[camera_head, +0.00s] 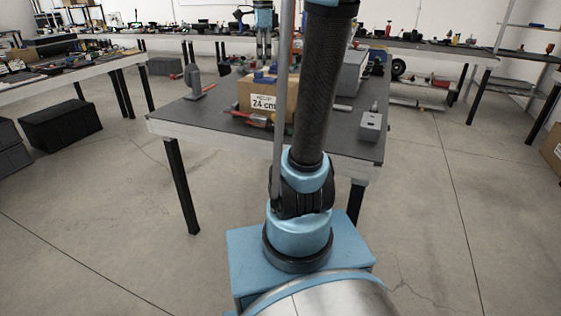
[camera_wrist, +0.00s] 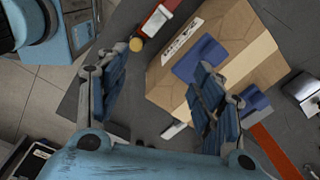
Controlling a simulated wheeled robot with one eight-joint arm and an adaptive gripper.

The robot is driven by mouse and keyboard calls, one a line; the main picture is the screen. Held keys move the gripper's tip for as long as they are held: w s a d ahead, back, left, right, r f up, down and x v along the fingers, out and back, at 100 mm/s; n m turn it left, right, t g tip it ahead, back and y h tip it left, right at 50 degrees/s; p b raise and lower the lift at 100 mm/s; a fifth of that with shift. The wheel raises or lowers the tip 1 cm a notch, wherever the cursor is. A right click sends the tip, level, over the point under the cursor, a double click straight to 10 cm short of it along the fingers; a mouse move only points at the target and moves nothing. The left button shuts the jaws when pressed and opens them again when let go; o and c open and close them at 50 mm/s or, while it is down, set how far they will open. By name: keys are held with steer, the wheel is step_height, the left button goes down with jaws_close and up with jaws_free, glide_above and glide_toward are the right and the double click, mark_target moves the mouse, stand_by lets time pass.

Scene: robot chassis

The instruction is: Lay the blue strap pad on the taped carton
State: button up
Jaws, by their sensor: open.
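The taped carton (camera_head: 252,94) is a brown box with a white "24 cm" label, standing on the grey table. It fills the upper right of the wrist view (camera_wrist: 236,38). The blue strap pad (camera_wrist: 199,59) lies against the carton's upper face, partly covered by my right finger. More blue (camera_wrist: 254,101) shows past that finger; I cannot tell whether it is the same pad. In the head view blue shows on the carton's top (camera_head: 264,77). My gripper (camera_wrist: 160,65) is open, its fingers spread wide, with nothing clearly held between them.
The table (camera_head: 205,120) also carries a grey block (camera_head: 371,123) at the right front. A red-and-white tool (camera_wrist: 158,20) lies beside the carton. Other benches with many small items stand along the back and left.

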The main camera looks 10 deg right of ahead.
steer(key=s+f+n+t, duration=0.1)
steer(key=s+f+n, duration=1.9)
steer(key=s+f, duration=0.6)
step_height(320, 180, down, 2)
steer(key=shift+s+f+t, duration=0.1)
steer(key=shift+s+t, duration=0.2)
steer(key=shift+t, duration=0.1)
steer(key=shift+a, duration=0.1)
